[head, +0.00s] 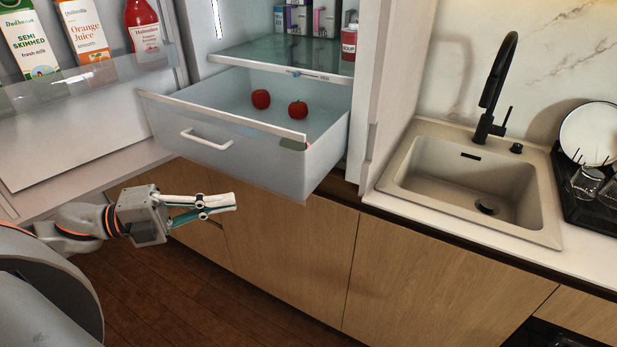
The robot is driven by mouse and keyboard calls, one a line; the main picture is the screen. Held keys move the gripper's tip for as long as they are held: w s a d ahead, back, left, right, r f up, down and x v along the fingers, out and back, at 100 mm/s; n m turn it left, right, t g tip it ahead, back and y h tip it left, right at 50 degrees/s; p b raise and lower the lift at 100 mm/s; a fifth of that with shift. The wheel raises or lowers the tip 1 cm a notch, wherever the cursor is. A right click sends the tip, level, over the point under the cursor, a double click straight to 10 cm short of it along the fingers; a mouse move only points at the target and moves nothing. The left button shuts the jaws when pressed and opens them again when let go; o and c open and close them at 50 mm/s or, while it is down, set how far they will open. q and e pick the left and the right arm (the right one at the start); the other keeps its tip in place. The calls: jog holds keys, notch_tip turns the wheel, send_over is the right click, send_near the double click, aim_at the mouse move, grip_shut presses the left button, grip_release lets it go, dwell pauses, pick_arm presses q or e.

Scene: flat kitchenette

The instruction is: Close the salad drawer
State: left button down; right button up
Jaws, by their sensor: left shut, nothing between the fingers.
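The salad drawer (245,165) is pulled well out of the fridge, with a translucent front and a white bar handle (206,139) on the left part of its front. Two red tomatoes (261,99) lie inside it, and a small green and red item shows at its front right edge, partly hidden. My left gripper (234,201) is shut and empty. It appears below and in front of the drawer front, apart from it, with its fingers pointing right. My right gripper is not in view.
The open fridge door (80,130) with cartons and a red bottle (144,27) stands at the left. A glass shelf (285,57) is above the drawer. Wooden cabinets (270,235) lie below, and a sink (470,185) with a black tap is at the right.

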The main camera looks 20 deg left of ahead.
aim_at(302, 179)
pick_arm(q)
jog(key=shift+w+a+b+x, duration=0.2)
jog(key=shift+w+a+x, duration=0.15)
jog(key=shift+x, duration=1.6)
jog(key=shift+w+a+b+x, duration=0.25)
jog(key=shift+w+x, duration=0.1)
jog(key=shift+x, duration=1.65)
jog(key=shift+w+a+b+x, duration=0.2)
jog(key=shift+w+a+x, duration=0.15)
jog(key=shift+x, duration=1.6)
jog(key=shift+w+d, duration=0.15)
jog(key=shift+w, duration=0.05)
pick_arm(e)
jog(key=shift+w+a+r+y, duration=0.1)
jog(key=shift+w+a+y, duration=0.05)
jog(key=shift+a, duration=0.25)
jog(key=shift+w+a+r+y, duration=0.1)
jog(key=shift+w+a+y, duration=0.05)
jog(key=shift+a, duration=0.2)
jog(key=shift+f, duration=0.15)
pick_arm(q)
jog(key=shift+w, duration=0.2)
